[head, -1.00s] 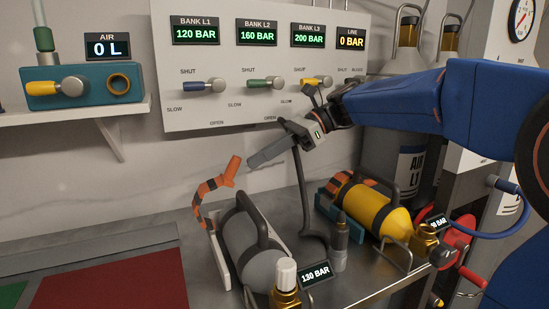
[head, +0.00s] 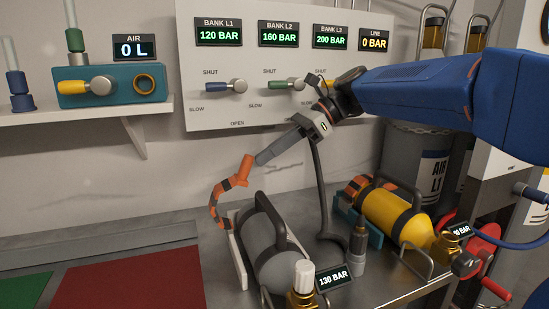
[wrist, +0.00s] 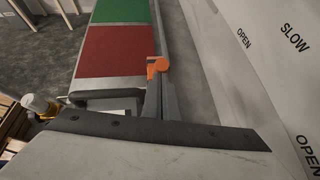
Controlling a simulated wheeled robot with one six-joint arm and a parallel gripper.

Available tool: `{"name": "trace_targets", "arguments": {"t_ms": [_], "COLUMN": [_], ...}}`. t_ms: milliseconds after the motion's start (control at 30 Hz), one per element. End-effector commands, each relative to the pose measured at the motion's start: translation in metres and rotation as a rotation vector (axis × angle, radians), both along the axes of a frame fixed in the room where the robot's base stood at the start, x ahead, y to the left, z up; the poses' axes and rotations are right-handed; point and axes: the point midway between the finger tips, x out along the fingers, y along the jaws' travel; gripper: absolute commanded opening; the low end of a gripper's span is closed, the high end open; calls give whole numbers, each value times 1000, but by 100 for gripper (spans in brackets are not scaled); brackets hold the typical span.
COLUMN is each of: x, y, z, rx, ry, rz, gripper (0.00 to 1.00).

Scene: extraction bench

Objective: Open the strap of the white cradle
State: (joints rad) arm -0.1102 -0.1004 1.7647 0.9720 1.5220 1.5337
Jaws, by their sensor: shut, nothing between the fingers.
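The white cradle (head: 237,262) stands on the bench and holds a grey cylinder (head: 276,256) with a dark carry handle. Its orange and black strap (head: 217,203) curves up from the cradle's far left side, clear of the cylinder's top. The strap's orange end grip (head: 245,169) sticks up at the free end. My gripper (head: 260,158) is shut and empty, its tips right beside that grip. In the wrist view the orange grip (wrist: 158,66) shows at the tips of my fingers (wrist: 161,100). I cannot tell whether they touch.
A yellow cylinder (head: 392,214) lies in a blue cradle (head: 362,226) to the right. The valve panel (head: 215,118) is behind my gripper. Red (head: 130,288) and green (head: 22,291) mats lie at left.

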Motion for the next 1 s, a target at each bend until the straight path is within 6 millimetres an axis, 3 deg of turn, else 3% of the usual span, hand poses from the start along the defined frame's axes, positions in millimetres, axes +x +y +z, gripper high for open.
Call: {"name": "trace_targets", "arguments": {"t_ms": [433,1000], "x": [-15,-32], "y": [52,110], "z": [20,23], "rx": [-259,-527], "ry": [-78,-151], "rz": [6,1], "gripper": [0,0]}}
